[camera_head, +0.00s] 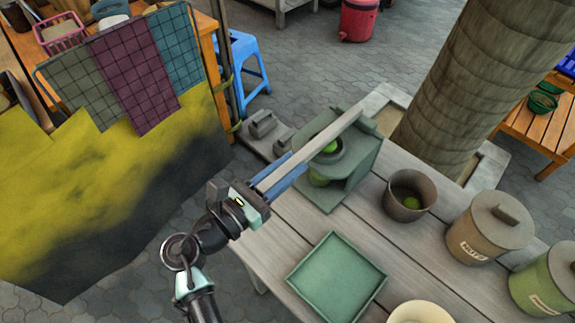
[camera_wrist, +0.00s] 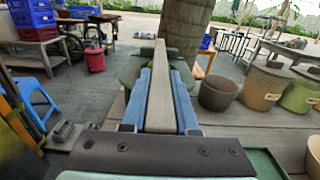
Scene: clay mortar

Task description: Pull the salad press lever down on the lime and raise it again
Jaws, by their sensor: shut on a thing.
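The salad press (camera_head: 352,166) is a grey-green block stand at the far left corner of the wooden table. Its lever (camera_head: 325,144) is a long pale bar reaching from the press toward my arm; it also runs straight ahead in the wrist view (camera_wrist: 158,85). My gripper (camera_head: 287,172) has blue fingers shut along both sides of the lever, and they also show in the wrist view (camera_wrist: 161,82). The lime (camera_head: 331,147) shows green in the round opening, just below the lever and partly hidden by it. More green shows lower in the press front. The lever's exact height is hard to judge.
A green square tray (camera_head: 337,278) lies on the table in front of the press. A dark pot (camera_head: 408,196) holding something green and lidded canisters (camera_head: 488,228) stand to the right. A thick pillar (camera_head: 470,85) rises behind. A cloth-hung stall (camera_head: 130,75) stands left.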

